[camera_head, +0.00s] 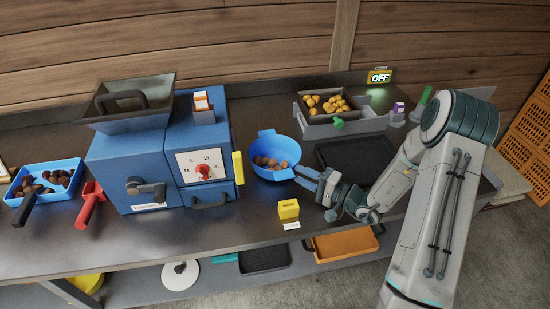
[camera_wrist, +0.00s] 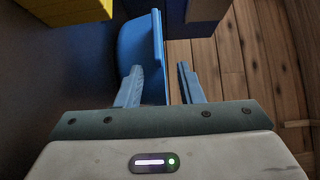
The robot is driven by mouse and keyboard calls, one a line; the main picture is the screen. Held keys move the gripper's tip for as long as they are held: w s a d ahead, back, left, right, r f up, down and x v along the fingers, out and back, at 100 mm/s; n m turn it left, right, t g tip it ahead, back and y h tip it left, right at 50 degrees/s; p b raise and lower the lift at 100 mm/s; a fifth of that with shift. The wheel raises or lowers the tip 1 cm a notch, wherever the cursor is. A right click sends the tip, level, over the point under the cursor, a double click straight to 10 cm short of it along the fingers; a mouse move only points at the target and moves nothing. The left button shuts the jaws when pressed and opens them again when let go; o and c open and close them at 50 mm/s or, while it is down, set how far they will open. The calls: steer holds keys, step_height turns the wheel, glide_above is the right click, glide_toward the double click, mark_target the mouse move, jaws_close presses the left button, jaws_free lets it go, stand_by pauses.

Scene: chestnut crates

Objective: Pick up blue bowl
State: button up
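A gap shows at the right finger; contact at the left finger cannot be told.
The blue machine (camera_head: 135,165) with a yellow handle (camera_head: 238,168) stands close left of the bowl. A yellow block (camera_head: 288,209) sits just in front. A grey crate of yellowish pieces (camera_head: 345,119) and a dark tray (camera_head: 352,148) lie behind and right. A blue pan (camera_head: 38,171) is far left.

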steer(key=shift+x, duration=1.4)
jaws_close()
step_height(320, 180, up, 10)
steer(key=shift+b, duration=0.3)
stand_by(1.3)
